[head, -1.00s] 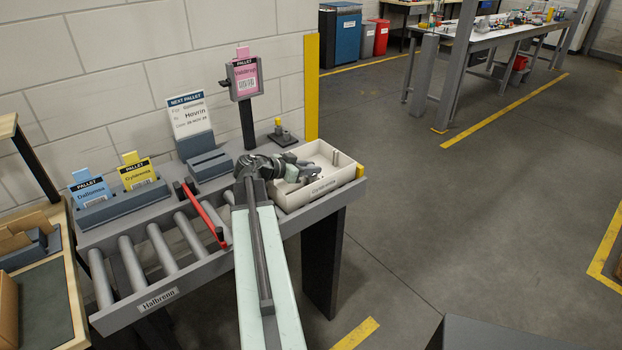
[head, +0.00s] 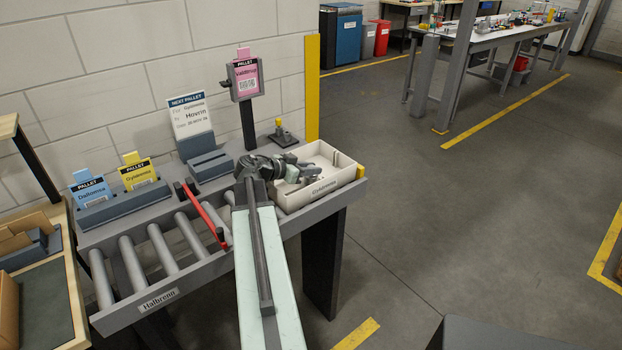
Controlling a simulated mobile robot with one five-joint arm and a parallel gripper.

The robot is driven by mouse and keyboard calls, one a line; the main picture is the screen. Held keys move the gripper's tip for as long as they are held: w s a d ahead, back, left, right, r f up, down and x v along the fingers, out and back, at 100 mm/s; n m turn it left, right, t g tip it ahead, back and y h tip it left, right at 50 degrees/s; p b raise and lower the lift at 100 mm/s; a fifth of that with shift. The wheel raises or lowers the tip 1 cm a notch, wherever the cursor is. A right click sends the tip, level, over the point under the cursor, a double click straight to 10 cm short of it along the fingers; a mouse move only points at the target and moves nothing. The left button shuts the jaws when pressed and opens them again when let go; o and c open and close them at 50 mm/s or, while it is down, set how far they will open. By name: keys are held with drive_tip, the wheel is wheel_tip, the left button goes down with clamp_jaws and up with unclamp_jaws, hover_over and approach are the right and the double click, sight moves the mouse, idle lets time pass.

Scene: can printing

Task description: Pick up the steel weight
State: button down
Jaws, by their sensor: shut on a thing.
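My gripper (head: 311,176) is inside the cream tray (head: 320,190) at the right end of the conveyor bench. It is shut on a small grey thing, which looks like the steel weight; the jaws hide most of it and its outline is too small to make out. I cannot tell whether it touches the tray floor. A small upright grey piece (head: 336,158) shows at the back right inside the tray, apart from the jaws.
A red bar (head: 207,215) lies across the rollers (head: 162,248) left of my arm. Blue and yellow pallet cards (head: 138,172) stand in a holder at left. A pink card (head: 246,78) is on a post behind. A small stand with a yellow top (head: 280,133) is behind the tray.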

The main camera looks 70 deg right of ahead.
idle(0.7)
wheel_tip(320, 180, up, 10)
drive_tip(key=p, duration=1)
drive_tip(key=shift+r, duration=0.1)
